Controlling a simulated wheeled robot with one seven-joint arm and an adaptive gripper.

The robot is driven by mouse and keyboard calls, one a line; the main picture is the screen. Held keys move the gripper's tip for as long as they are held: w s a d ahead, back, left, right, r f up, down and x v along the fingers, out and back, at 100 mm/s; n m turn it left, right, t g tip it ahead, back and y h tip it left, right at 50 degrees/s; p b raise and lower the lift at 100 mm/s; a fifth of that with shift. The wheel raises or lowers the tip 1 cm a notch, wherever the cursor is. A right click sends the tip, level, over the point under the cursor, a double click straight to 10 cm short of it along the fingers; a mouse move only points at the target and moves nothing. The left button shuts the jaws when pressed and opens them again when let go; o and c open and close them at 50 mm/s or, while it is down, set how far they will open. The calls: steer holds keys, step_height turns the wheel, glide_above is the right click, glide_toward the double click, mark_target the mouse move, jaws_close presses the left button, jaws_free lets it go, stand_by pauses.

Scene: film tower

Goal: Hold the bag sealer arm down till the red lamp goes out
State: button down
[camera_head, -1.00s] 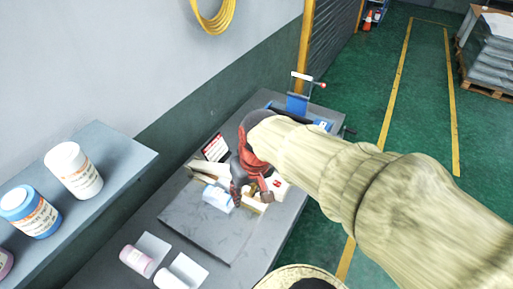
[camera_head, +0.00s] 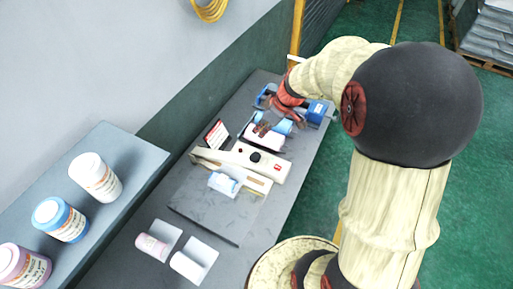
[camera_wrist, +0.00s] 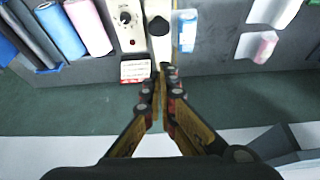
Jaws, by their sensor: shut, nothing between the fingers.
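The bag sealer (camera_head: 262,163) is a long cream device on the dark table, with a black knob on its body. It also shows at the top of the wrist view (camera_wrist: 126,32), with a small red spot below the knob; I cannot tell whether this is a lit lamp. A narrow pale arm with a black part (camera_wrist: 158,28) runs beside the body there. A small blue-and-white bag (camera_head: 224,184) lies against the sealer's near side. My gripper (camera_head: 262,128) is beyond the sealer in the head view, apart from it. Its fingers (camera_wrist: 161,72) are together and empty.
A red-and-white card (camera_head: 216,135) stands behind the sealer. Blue and pink rolls or bottles (camera_wrist: 62,32) lie beside it. A shelf (camera_head: 134,152) with several jars is at left.

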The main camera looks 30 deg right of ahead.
steer(key=shift+n, duration=0.4)
steer(key=b, duration=0.2)
glide_above(254, 155)
steer(key=f, duration=0.8)
steer(key=shift+w+a+f, duration=0.3)
steer(key=shift+w+a, duration=0.05)
steer(key=f, duration=0.1)
steer(key=f+b, duration=0.1)
steer(key=f, duration=0.1)
steer(key=shift+s+d+f, duration=0.15)
steer(key=shift+s+d, duration=0.05)
steer(key=shift+s+d+f, duration=0.15)
steer(key=shift+s+f, duration=0.05)
steer(key=shift+f, duration=0.3)
